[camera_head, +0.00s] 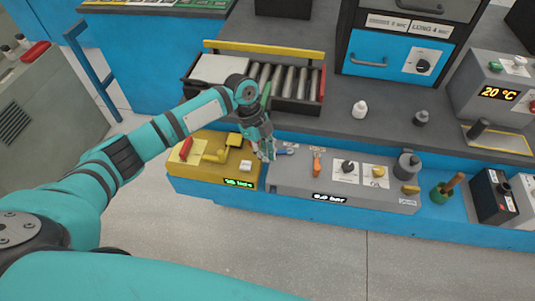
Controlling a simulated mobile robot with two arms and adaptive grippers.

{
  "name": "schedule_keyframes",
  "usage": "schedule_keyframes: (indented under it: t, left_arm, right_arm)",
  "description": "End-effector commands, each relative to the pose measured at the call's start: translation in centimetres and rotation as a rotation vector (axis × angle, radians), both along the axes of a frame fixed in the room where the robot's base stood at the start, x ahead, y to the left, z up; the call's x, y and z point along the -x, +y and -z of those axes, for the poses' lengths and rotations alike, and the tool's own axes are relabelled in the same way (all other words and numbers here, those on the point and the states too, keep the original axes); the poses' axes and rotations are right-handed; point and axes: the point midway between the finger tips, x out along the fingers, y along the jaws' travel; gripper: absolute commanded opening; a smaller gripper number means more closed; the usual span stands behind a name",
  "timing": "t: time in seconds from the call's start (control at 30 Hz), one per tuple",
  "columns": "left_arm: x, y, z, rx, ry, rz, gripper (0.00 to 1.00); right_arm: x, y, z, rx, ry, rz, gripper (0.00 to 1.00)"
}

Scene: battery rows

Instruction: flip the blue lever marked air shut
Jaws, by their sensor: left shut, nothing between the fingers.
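A small blue lever (287,151) sits at the left end of the grey panel, beside an orange lever (317,164). Its marking is too small to read, and the gripper partly hides the space around its left end. My left gripper (266,154) is shut and empty, with its fingers pointing down just left of the blue lever. I cannot tell whether the fingertips touch it. The grey panel (290,183) has a display reading 0.0 bar. My right gripper is not in view.
A yellow unit (215,172) with a green display adjoins the panel on the left. A black knob (347,167) and a yellow knob (378,171) lie farther right. The floor in front is clear.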

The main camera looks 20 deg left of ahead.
Motion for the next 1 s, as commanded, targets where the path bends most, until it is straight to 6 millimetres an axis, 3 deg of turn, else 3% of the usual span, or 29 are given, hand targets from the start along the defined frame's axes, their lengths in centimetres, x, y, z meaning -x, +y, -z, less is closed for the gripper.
schedule_keyframes:
  t: [0.6, 0.77, 1.0]
  left_arm:
    - [-0.2, 0.2, -0.5, 0.001, -0.002, 0.0, 0.0]
    - [-0.5, 1.0, -2.7, -0.002, -0.005, 0.001, 0.0]
    - [-0.9, 2.6, -7.6, 0.0, -0.004, 0.0, 0.0]
  right_arm:
    - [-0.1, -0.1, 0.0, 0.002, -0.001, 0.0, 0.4]
    - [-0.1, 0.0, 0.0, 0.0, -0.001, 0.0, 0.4]
    - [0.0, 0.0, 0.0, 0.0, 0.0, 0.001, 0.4]
